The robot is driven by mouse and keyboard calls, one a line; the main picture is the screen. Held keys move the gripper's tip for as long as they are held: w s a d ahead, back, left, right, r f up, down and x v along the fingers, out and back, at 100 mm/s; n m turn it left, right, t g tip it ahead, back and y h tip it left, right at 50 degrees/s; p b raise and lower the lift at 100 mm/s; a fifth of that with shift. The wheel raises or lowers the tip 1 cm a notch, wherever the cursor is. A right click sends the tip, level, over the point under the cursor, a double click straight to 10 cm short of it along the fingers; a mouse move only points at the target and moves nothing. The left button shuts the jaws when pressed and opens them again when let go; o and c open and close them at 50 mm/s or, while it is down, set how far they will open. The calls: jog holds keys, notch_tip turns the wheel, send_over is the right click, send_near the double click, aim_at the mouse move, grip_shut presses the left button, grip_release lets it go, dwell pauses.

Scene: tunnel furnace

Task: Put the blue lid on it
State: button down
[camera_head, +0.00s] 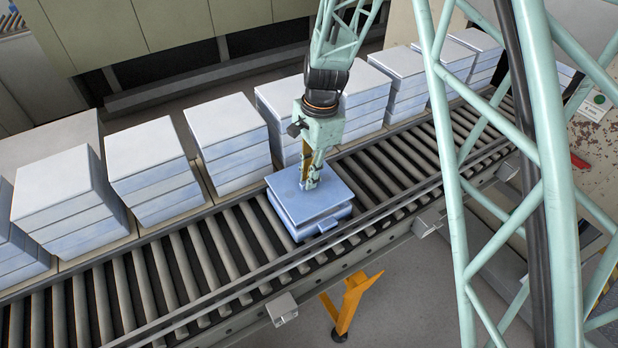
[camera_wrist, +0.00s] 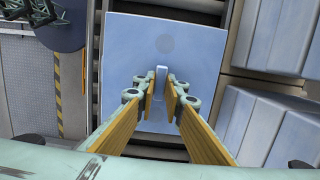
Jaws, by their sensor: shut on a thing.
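The blue lid (camera_head: 328,190) is a flat square plate over a blue box (camera_head: 313,229) on the roller conveyor. The lid's edges roughly line up with the box below; I cannot tell whether it rests fully on it. A dark band shows between lid and box at the front. My gripper (camera_head: 310,182) points down at the lid's middle. In the wrist view the lid (camera_wrist: 135,60) fills the centre, and my gripper (camera_wrist: 162,88) is shut on its small upright handle (camera_wrist: 161,80). The box is hidden under the lid there.
The roller conveyor (camera_head: 150,289) runs diagonally, with bare rollers on both sides of the box. Stacks of pale blue-white boxes (camera_head: 223,126) line its far side, close behind the lid. An orange stand (camera_head: 351,300) is below the near rail.

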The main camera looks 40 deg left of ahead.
jog(key=shift+f, duration=0.45)
jog(key=shift+f+b, duration=0.65)
jog(key=shift+f, duration=0.05)
jog(key=shift+f+b, duration=0.5)
jog(key=shift+f, duration=0.4)
dwell(0.8)
jog(key=c, duration=2.6)
grip_release()
jog(key=shift+r, duration=0.1)
jog(key=shift+w+d+r, duration=0.1)
jog(key=shift+w+r, duration=0.1)
jog(key=shift+r, duration=1.75)
jog(key=shift+w+d+r, duration=0.15)
jog(key=shift+w+r, duration=0.1)
jog(key=shift+r, duration=1.7)
jog(key=shift+w+d+r, duration=0.1)
jog(key=shift+w+r, duration=0.1)
jog(key=shift+r, duration=1.75)
